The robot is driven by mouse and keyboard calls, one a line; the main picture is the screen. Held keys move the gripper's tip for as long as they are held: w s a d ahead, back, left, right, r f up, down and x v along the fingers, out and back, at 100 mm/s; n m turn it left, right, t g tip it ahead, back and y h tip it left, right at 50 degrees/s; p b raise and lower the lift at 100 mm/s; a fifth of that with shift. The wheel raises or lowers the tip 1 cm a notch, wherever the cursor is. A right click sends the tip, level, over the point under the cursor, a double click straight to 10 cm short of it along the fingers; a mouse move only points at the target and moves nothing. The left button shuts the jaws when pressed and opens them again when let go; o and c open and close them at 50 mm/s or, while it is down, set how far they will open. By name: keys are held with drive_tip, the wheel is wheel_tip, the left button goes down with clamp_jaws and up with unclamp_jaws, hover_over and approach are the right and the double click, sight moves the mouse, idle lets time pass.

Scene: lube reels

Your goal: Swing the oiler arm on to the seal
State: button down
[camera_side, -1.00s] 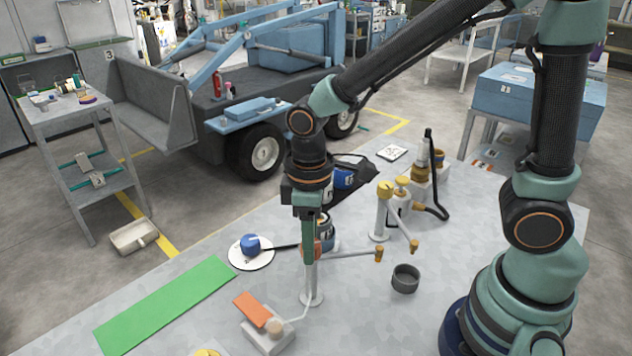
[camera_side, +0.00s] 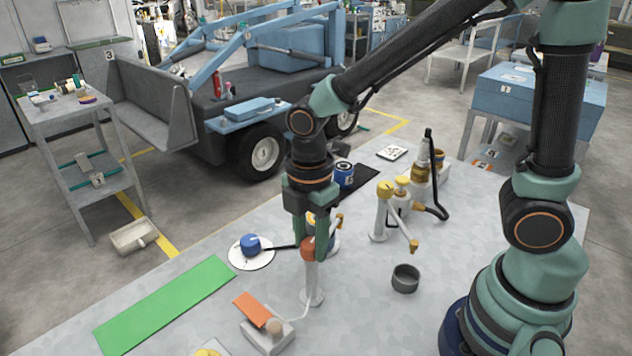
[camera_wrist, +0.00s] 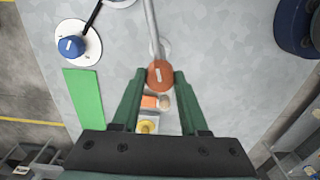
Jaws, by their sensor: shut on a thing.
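An oiler stands upright on the bench as a white post (camera_side: 312,280) with an orange cap (camera_side: 309,252). My gripper (camera_side: 310,240) is shut on this cap from above. In the wrist view the cap (camera_wrist: 160,75) sits between both fingertips. The grey oiler arm (camera_wrist: 151,30) runs from the cap to the top edge of the wrist view. In the side view its brass tip (camera_side: 339,220) shows right of my fingers, pointing away to the back. A labelled blue can (camera_side: 344,176) stands behind. I cannot tell which thing is the seal.
A blue knob (camera_side: 250,244) on a white disc stands left, with a black rod. A second oiler with a yellow cap (camera_side: 385,189) stands right. A grey cup (camera_side: 405,279), an orange pedal block (camera_side: 252,309) and a green mat (camera_side: 165,305) lie nearer the front.

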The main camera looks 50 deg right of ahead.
drive_tip(key=shift+r+n, duration=0.1)
drive_tip(key=shift+n, duration=1.9)
drive_tip(key=shift+c, duration=2.1)
unclamp_jaws()
wheel_tip(320, 180, up, 12)
